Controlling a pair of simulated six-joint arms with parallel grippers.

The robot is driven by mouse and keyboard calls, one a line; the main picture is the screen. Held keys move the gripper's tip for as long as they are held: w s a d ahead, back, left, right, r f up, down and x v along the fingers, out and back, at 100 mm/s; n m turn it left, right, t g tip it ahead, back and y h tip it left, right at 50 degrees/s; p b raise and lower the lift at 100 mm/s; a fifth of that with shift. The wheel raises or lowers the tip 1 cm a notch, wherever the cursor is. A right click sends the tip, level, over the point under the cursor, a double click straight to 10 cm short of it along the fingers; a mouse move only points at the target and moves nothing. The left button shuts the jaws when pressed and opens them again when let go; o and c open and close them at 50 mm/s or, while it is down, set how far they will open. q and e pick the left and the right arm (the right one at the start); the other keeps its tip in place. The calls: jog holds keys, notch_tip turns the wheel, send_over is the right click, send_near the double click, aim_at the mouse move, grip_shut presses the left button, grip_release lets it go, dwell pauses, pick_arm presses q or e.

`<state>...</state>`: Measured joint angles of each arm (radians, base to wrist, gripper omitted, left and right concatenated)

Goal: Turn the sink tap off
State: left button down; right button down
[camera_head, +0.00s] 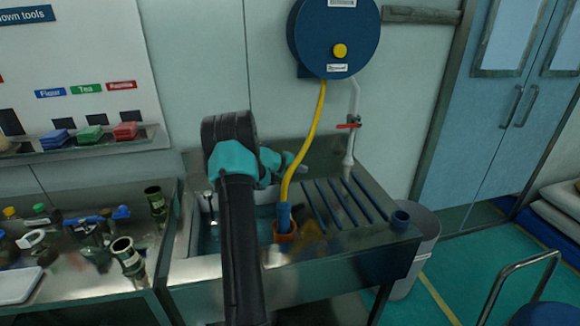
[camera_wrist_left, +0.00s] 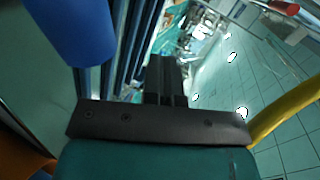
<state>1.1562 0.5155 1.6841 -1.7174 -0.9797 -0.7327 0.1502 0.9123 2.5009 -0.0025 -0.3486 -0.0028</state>
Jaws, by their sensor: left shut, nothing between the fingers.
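A tap-like valve with a red handle (camera_head: 348,126) sits on a pale vertical pipe (camera_head: 348,160) behind the sink. The handle lies roughly crosswise to the pipe. A red end also shows at the top right of the left wrist view (camera_wrist_left: 285,6). My left gripper (camera_head: 292,160) is over the sink, left of the valve and apart from it. In the left wrist view its dark fingers (camera_wrist_left: 165,78) are together and empty. My arm hides part of the sink (camera_head: 320,262) and its back edge. My right gripper is not in view.
A yellow hose (camera_head: 309,130) hangs from the blue reel (camera_head: 335,35) between my left gripper and the valve. A cluttered counter (camera_head: 90,285) stands left.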

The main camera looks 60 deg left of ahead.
pick_arm(q)
jog(key=w+a+r+n+g+y, duration=0.1)
jog(key=w+a+n+g+y, duration=0.5)
jog(key=n, duration=0.4)
jog(key=w+a+r+n+g+y, duration=0.1)
jog(key=w+a+n+g+y, duration=0.3)
jog(key=a+n, duration=0.5)
jog(key=s+d+r+n+g+h, duration=0.1)
jog(key=d+n+g, duration=0.3)
jog(key=n, duration=0.5)
jog(key=s+d+r+n+g+h, duration=0.1)
jog(key=d+r+n+g+h, duration=0.1)
jog(key=d+n+g, duration=0.3)
jog(key=d+n, duration=0.2)
jog(key=n, duration=0.2)
jog(key=shift+s+d+n, duration=0.25)
jog(key=shift+n, duration=0.05)
